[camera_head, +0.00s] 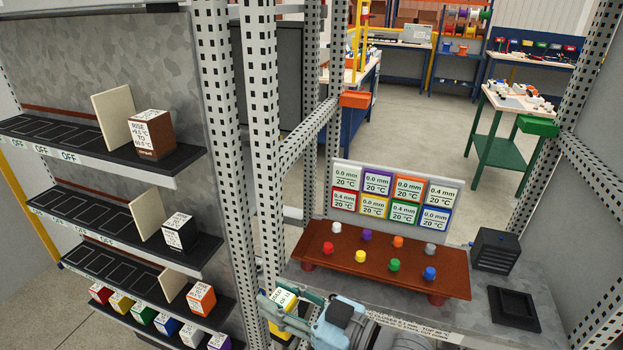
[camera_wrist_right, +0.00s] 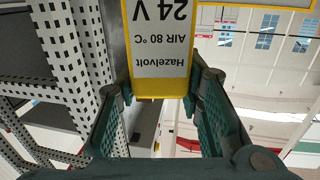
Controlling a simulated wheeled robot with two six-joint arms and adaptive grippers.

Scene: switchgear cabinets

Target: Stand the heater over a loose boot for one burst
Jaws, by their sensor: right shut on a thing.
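My right gripper (camera_head: 291,303) is shut on a yellow-edged box with a white face, the heater (camera_head: 280,325). It is held low at the front, left of the boot board and clear of the boots. In the wrist view the right gripper (camera_wrist_right: 158,88) grips the heater (camera_wrist_right: 160,62), whose inverted label reads Hazelvolt, AIR 80 °C, 24 V. Several coloured boots, such as the red boot (camera_head: 328,247) and green boot (camera_head: 394,265), stand on a brown board (camera_head: 345,268). Cards (camera_head: 392,190) behind show 20 °C; the red, green and grey ones seem to read 0.4 mm.
A black box (camera_head: 495,250) and a dark square tray (camera_head: 514,308) are right of the board on the grey bench. Perforated posts (camera_head: 262,130) stand left of it. Shelves (camera_head: 100,150) at left hold labelled boxes. Space above the boots is clear.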

